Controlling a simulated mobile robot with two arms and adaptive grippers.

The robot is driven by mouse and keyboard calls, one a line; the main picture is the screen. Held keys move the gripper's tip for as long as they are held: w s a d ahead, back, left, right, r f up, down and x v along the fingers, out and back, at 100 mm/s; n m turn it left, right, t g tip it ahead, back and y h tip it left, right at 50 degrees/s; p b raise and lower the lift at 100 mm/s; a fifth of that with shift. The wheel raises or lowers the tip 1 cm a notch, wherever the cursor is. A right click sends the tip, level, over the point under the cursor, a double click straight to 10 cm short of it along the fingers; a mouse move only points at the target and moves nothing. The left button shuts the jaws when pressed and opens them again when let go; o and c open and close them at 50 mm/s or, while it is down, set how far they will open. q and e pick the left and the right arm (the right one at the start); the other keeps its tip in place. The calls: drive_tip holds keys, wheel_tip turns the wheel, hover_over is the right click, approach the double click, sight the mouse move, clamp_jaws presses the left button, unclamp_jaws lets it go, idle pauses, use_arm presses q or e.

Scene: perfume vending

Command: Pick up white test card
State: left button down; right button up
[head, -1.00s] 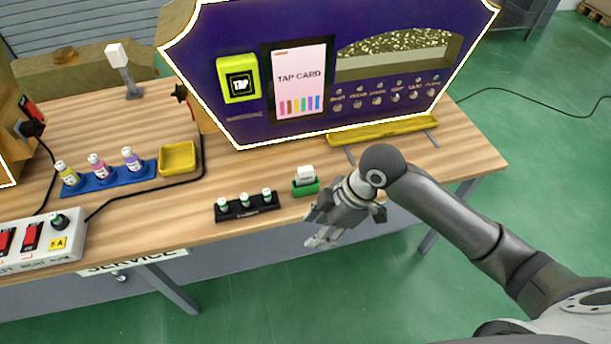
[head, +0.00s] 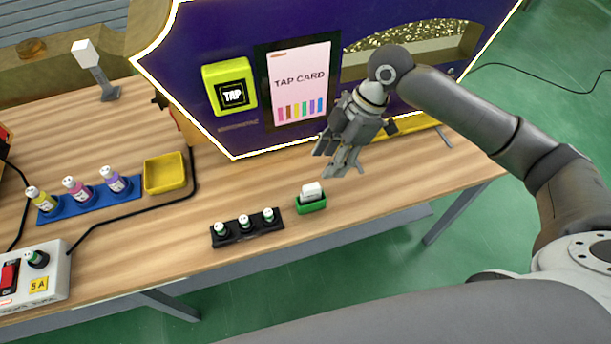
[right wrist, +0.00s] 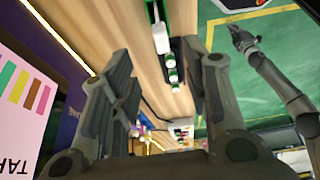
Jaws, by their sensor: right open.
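The white test card (head: 312,189) stands in a small green holder (head: 312,206) near the table's front edge. Only its upper part shows above the holder. My right gripper (head: 338,162) is open and empty, above the table, behind and slightly right of the card, in front of the purple machine. In the right wrist view, the open fingers (right wrist: 165,85) frame the tabletop, and the white card (right wrist: 160,38) shows beyond them near the top. My left gripper (right wrist: 243,40) appears small at the upper right there; its jaw state is unclear.
The purple machine (head: 230,130) with its TAP CARD panel (head: 300,82) stands close behind my right gripper. A black rack (head: 247,234) of small bottles sits left of the holder. A yellow tray (head: 165,174) and blue bottle rack (head: 90,202) are farther left.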

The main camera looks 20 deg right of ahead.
sight(312, 186)
drive_tip(key=x, duration=0.4)
drive_tip(key=shift+s+a+f, duration=0.15)
drive_tip(key=shift+s+a, duration=0.05)
drive_tip(key=shift+s, duration=0.1)
drive_tip(key=shift+f, duration=0.25)
drive_tip(key=shift+a+f+p, duration=0.25)
drive_tip(key=shift+f+p, duration=0.05)
drive_tip(key=shift+f, duration=0.05)
drive_tip(key=x, duration=0.3)
drive_tip(key=shift+w+a+f+p, duration=0.15)
drive_tip(key=shift+a+f+p, duration=0.05)
drive_tip(key=shift+f+p, duration=0.15)
drive_tip(key=shift+a+f, duration=0.15)
drive_tip(key=shift+f, duration=0.25)
use_arm(q)
drive_tip(key=shift+s+r, duration=0.65)
use_arm(e)
drive_tip(key=shift+c, duration=1)
use_arm(q)
drive_tip(key=shift+s, duration=0.5)
use_arm(e)
clamp_jaws()
